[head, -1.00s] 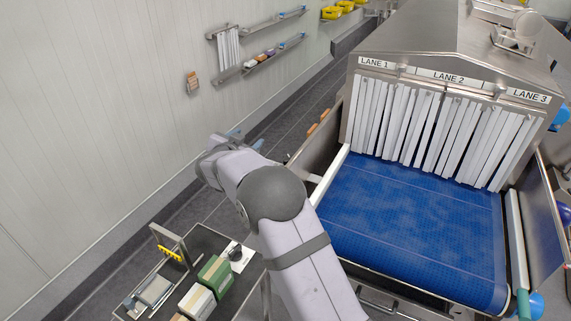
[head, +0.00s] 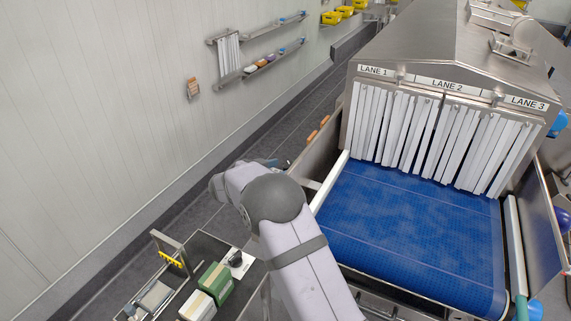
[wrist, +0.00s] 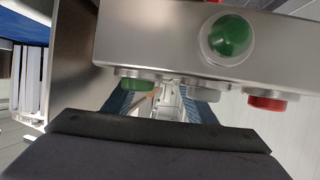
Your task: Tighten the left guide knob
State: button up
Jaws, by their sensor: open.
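My gripper (wrist: 160,108) shows in the wrist view as two blue fingers set apart, with nothing between them. They are partly covered by a metal box and a dark bar in front. In the head view my arm hides most of the gripper. The left guide (head: 331,180) is a pale rail along the left edge of the blue belt (head: 410,235). I cannot make out its knob in either view; my arm covers the rail's near end.
The metal box (wrist: 160,40) in the wrist view carries a green button (wrist: 230,36), with green, grey and red buttons below. White strip curtains (head: 430,135) hang at the tunnel mouth. A bin with cartons (head: 216,280) stands at lower left. A wall shelf (head: 262,66) is at back.

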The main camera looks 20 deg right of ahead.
jog(key=shift+p+x, duration=0.35)
jog(key=shift+x, duration=0.95)
jog(key=c, duration=1)
jog(key=shift+c, duration=0.2)
jog(key=shift+r, duration=0.15)
jog(key=shift+w+a+r+m+g+h+p, duration=0.15)
jog(key=shift+m+g+h+p, duration=0.15)
jog(key=shift+m+p, duration=0.3)
jog(key=shift+w+m+g+h, duration=0.15)
jog(key=shift+m+g+h, duration=0.35)
jog(key=shift+m+g, duration=0.5)
jog(key=shift+g, duration=0.3)
